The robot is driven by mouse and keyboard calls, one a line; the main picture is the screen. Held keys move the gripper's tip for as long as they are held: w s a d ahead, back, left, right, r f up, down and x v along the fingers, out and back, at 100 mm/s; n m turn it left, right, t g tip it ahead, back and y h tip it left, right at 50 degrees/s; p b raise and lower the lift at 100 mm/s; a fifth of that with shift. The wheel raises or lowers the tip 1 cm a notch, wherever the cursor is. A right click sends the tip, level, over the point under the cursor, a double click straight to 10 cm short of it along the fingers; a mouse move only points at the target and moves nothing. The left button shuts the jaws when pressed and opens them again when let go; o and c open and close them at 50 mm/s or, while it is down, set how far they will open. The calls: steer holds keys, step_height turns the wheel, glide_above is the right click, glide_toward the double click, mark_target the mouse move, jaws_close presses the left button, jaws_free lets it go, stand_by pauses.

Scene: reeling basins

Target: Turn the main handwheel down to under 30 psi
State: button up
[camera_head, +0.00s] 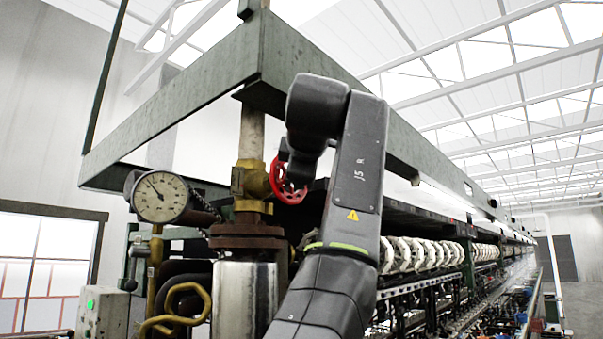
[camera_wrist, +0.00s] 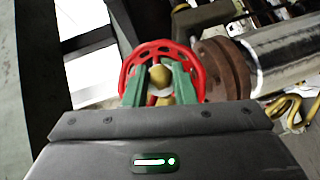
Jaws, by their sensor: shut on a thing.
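The red main handwheel (camera_head: 288,181) sits on the right side of a brass valve (camera_head: 250,182) on the vertical pipe. The round pressure gauge (camera_head: 160,197) is to the left of the valve. Its needle points to the upper left, but the figures are too small to read. In the wrist view the red handwheel (camera_wrist: 196,58) fills the middle, with a brass hub at its centre. The two green fingers of my gripper (camera_wrist: 160,82) reach onto the wheel, one on each side of the hub, and are shut on it. In the head view my arm hides the gripper.
A green steel beam frame (camera_head: 262,65) surrounds the pipe above the valve. A rusty flange (camera_head: 246,236) and shiny cylinder lie below it. Curved brass pipes (camera_head: 182,305) and a grey box with a green button (camera_head: 100,310) stand at lower left. The machine row runs off right.

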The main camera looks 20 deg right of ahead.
steer(key=o, duration=1)
steer(key=shift+s, duration=0.1)
steer(key=v, duration=1.3)
steer(key=shift+s+a+r, duration=0.1)
steer(key=shift+s, duration=0.2)
